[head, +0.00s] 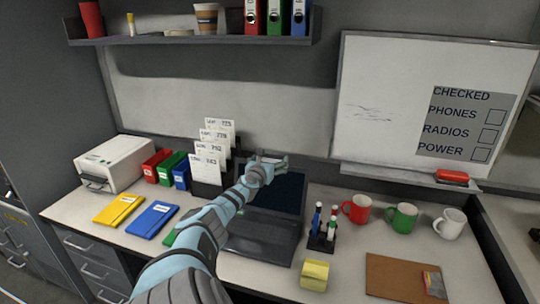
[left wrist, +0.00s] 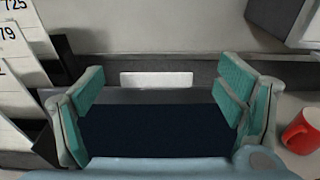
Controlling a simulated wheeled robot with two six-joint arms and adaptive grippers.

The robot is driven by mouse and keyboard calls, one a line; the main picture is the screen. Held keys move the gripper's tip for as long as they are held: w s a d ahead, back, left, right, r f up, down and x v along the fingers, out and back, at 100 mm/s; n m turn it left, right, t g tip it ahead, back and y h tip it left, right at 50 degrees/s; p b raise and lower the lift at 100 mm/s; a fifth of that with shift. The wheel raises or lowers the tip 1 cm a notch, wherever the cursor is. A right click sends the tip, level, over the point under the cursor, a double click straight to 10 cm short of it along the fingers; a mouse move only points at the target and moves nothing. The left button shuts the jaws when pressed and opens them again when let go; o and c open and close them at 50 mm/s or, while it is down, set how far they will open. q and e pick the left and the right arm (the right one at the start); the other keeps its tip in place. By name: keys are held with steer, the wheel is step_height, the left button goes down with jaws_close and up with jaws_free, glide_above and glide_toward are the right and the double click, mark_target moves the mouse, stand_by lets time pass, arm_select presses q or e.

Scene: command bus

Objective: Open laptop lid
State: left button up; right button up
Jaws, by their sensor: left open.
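A dark laptop (head: 262,236) sits on the desk, with its keyboard base facing me. Its lid (head: 290,191) is raised at the back of the base, and the dark blue screen shows. My left gripper (head: 270,162) is at the lid's top edge, with my arm covering the left part of the laptop. In the left wrist view the gripper (left wrist: 160,100) is open, its teal fingers apart on either side of the dark screen (left wrist: 150,130). I cannot tell whether a finger touches the lid. My right gripper is not in view.
A card rack (head: 206,188) stands left of the lid. A pen holder (head: 322,238) and yellow notes (head: 314,275) are close on the right, with a red mug (head: 357,209) beyond. Blue (head: 152,219) and yellow folders (head: 118,208) lie left. A shelf (head: 190,40) hangs above.

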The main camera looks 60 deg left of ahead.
arm_select(q)
steer(key=v, duration=0.7)
steer(key=shift+s, duration=0.2)
steer(key=shift+d, duration=0.1)
stand_by(0.6)
